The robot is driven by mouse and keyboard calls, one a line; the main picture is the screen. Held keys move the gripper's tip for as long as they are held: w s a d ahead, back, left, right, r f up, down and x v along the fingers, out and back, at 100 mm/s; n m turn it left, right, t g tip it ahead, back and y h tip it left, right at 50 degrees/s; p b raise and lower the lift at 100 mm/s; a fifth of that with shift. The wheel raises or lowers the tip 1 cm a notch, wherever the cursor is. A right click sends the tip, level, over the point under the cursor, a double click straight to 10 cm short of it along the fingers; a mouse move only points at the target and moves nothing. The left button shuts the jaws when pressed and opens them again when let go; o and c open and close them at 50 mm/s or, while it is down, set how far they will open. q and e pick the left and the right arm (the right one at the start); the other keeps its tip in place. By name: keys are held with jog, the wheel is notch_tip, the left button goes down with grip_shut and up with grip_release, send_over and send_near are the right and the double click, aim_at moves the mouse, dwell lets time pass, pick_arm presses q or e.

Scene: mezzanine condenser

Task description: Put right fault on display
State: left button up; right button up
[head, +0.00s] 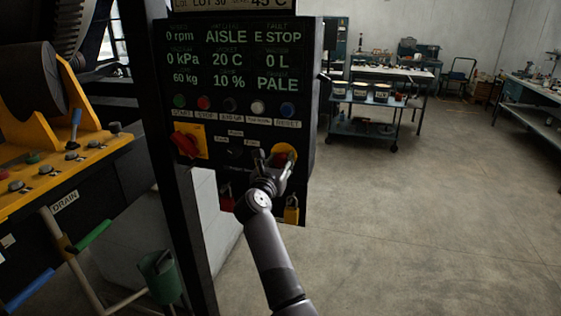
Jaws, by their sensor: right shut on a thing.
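A black control panel (243,115) stands upright left of centre. Its green display text (278,37) reads "E STOP" under FAULT, with "AISLE", "0 rpm", "0 kPa", "20 C", "0 L" and "PALE" in other fields. A red emergency stop button (283,157) on a yellow plate sits at the panel's lower right. My right gripper (275,164) is at this button and shut on it; its fingers partly hide it. A blue button (288,110), labelled RESET, is above, in a row with green, red, black and white buttons. My left gripper is not in view.
A red rotary switch (187,142) on a yellow plate is at the panel's left. A red padlock (227,198) and a yellow padlock (291,210) hang low. A yellow machine (90,165) stands left. A cart (365,127) stands behind; the floor at right is clear.

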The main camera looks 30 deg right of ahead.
grip_shut()
